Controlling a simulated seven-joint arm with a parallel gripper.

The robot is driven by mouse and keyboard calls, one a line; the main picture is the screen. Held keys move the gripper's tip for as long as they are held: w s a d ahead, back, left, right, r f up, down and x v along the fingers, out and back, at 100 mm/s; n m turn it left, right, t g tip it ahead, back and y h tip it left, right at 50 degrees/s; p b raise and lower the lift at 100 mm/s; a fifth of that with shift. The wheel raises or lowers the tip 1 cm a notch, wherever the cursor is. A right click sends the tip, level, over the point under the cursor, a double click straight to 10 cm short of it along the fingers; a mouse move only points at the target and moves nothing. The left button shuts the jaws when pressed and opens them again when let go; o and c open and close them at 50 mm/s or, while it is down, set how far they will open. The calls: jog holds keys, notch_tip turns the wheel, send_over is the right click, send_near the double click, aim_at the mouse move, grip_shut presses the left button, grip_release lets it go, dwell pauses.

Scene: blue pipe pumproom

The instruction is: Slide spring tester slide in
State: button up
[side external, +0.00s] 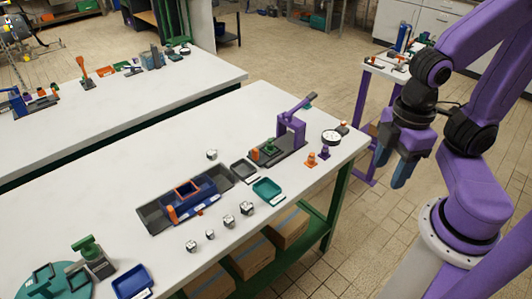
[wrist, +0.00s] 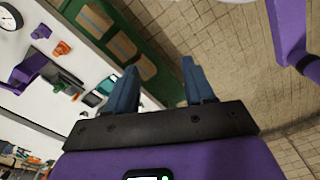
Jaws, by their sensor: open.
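The likely spring tester (side external: 291,130) is a purple upright with a lever on a dark base, at the far right end of the white table. A green piece (side external: 269,146) and an orange part (side external: 255,154) sit at the base's left end; they may be its slide, but I cannot tell how far in it is. The tester shows small at the left of the wrist view (wrist: 28,68). My gripper (side external: 391,172) is open and empty, its blue fingers pointing down beyond the table's right edge, well apart from the tester.
A dial gauge (side external: 331,137) and a small orange part (side external: 311,160) stand right of the tester. A teal tray (side external: 267,189), a blue fixture (side external: 191,198) and several small blocks lie nearer the table's middle. Open floor separates my gripper from the table.

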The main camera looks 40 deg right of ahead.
jog(key=shift+w+a, duration=0.1)
jog(key=shift+c, duration=1.2)
jog(key=w+a+r+m, duration=0.1)
jog(key=w+a+m, duration=0.3)
jog(key=w, duration=0.5)
jog(key=m, duration=0.9)
send_over(255, 149)
notch_tip(255, 149, down, 6)
notch_tip(255, 149, down, 16)
jog(key=shift+f, duration=0.25)
jog(key=shift+c, duration=0.3)
